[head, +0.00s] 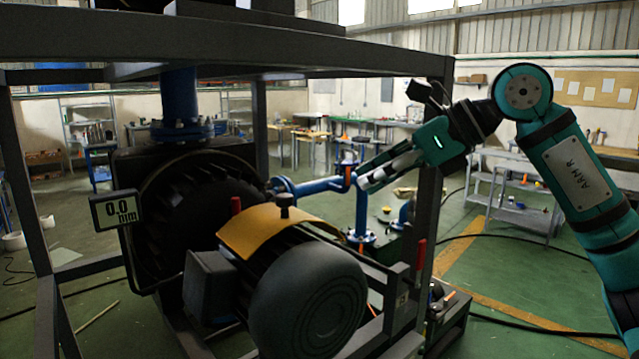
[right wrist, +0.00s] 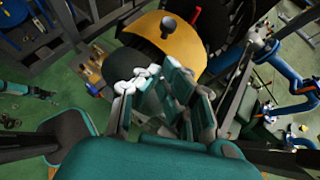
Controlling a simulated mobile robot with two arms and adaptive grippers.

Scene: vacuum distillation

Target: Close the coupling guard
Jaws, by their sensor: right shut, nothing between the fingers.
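The coupling guard (head: 262,232) is a curved yellow cover with a black knob (head: 285,201) on top. It lies between the ribbed black pump housing and the grey motor; I cannot tell whether it is fully down. The guard (right wrist: 188,45) and its knob (right wrist: 168,24) also show in the right wrist view, beyond the fingers. My right gripper (head: 366,184) is shut and empty, to the right of the knob and apart from it. Its fingers (right wrist: 165,85) show in the right wrist view. My left gripper does not show in the head view.
The motor (head: 308,300) stands in front of the guard, and the black pump housing (head: 200,205) is behind it. Blue pipes (head: 315,187) run near my right gripper. A dark frame post (head: 432,190) and overhead beam (head: 230,40) bound the space. A red handle (head: 420,254) stands at right.

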